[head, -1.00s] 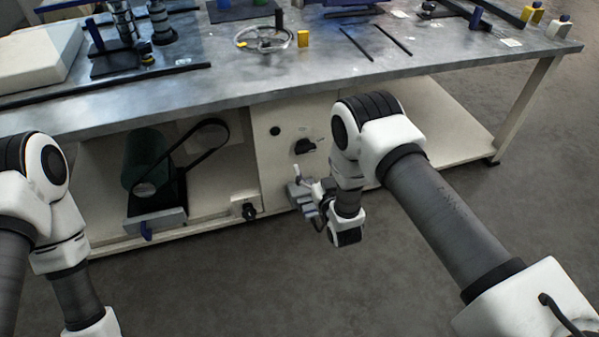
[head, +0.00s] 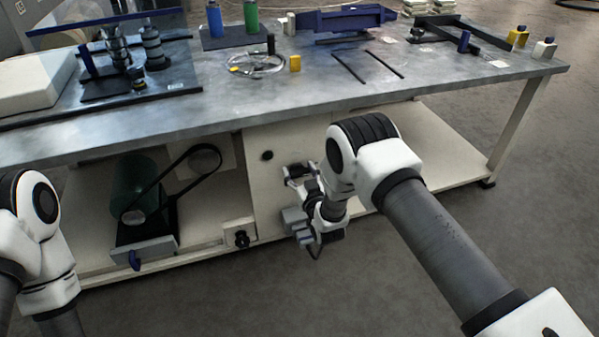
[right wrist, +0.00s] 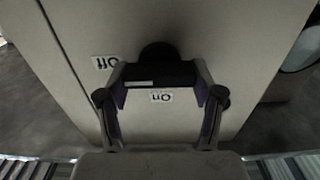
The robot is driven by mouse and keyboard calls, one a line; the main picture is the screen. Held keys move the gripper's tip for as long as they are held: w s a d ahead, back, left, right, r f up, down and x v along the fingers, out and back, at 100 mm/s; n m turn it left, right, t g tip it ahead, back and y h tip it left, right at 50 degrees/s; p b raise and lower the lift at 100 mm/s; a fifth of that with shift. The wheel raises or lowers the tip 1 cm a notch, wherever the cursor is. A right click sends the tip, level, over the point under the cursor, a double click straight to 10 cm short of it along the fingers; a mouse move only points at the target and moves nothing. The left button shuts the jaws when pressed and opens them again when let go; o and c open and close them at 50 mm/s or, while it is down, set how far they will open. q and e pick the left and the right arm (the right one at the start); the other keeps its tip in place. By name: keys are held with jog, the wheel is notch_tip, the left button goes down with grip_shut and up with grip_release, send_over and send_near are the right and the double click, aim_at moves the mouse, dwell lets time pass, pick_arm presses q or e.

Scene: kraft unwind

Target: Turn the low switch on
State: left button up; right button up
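The switch is a black rotary knob with a bar-shaped handle (right wrist: 160,73) on the pale cabinet panel. In the right wrist view, upside-down labels read "On" (right wrist: 161,97) near the handle and "Off" (right wrist: 105,62) to its left. My right gripper (right wrist: 161,85) is open, with its two fingers spread on either side of the handle. Whether they touch it I cannot tell. In the head view my right gripper (head: 299,173) is at the panel under the tabletop and mostly hides the switch. My left gripper is out of the head view.
The metal workbench (head: 300,115) overhangs the panel (head: 265,190). A black round button (head: 267,155) is left of the gripper. Lower left are a small box with a black knob (head: 241,239) and a green roller (head: 135,185) with a black belt. Bare floor lies in front.

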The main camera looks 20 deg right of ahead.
jog(key=shift+n, duration=0.3)
jog(key=n+p, duration=0.1)
jog(key=n, duration=0.2)
jog(key=shift+a, duration=0.15)
jog(key=n+p, duration=0.1)
jog(key=n, duration=0.3)
jog(key=shift+a+n, duration=0.1)
jog(key=shift+n, duration=0.3)
jog(key=n+p, duration=0.1)
jog(key=n, duration=0.3)
jog(key=shift+a+f, duration=0.1)
jog(key=shift+f, duration=0.1)
jog(key=shift+f+n, duration=0.2)
jog(key=shift+n, duration=2.6)
jog(key=o, duration=1.2)
jog(key=shift+a, duration=0.1)
jog(key=shift+c, duration=0.2)
